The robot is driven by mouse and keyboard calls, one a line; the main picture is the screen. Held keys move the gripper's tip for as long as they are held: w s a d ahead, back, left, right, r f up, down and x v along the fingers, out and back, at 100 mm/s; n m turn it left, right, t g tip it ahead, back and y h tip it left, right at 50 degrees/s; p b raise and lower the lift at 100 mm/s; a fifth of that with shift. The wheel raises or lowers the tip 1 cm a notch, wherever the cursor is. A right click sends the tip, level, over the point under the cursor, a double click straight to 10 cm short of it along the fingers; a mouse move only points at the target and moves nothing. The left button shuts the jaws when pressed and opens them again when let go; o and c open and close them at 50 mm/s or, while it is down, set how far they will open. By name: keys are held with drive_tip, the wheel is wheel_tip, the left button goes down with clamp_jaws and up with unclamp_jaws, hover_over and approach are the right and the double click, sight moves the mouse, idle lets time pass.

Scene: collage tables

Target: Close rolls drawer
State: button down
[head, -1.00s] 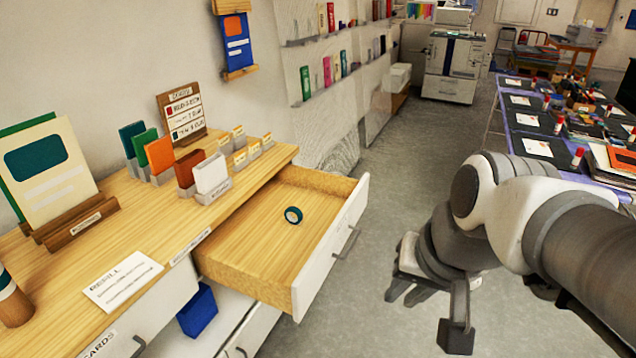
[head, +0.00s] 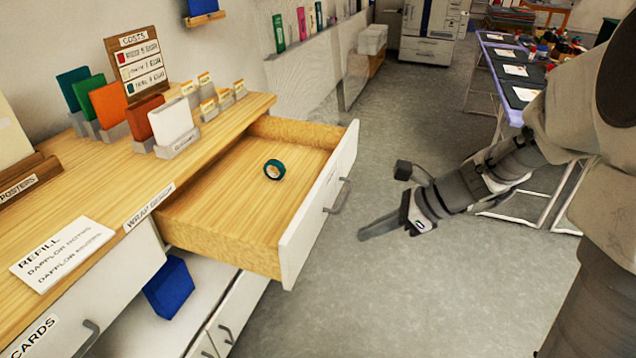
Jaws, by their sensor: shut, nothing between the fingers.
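The rolls drawer (head: 318,210) is pulled well out of the wooden bench, with a white front and a grey bar handle (head: 338,196). One teal tape roll (head: 274,170) lies inside on its wooden floor. My gripper (head: 366,236) is shut and empty, held in front of the drawer and to its right in the picture. Its fingers point left toward the drawer front. A gap shows between the fingertips and the drawer in the picture; the exact depth is hard to tell.
The bench top (head: 95,200) holds card stands, a costs sign (head: 138,62) and a refill note (head: 62,254). A blue box (head: 168,288) sits below in the bench. A purple-edged table (head: 492,75) stands at the right. The grey floor (head: 400,310) between is clear.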

drive_tip(key=b, duration=0.5)
approach(303, 246)
drive_tip(key=shift+m, duration=0.3)
drive_tip(key=shift+x, duration=3.05)
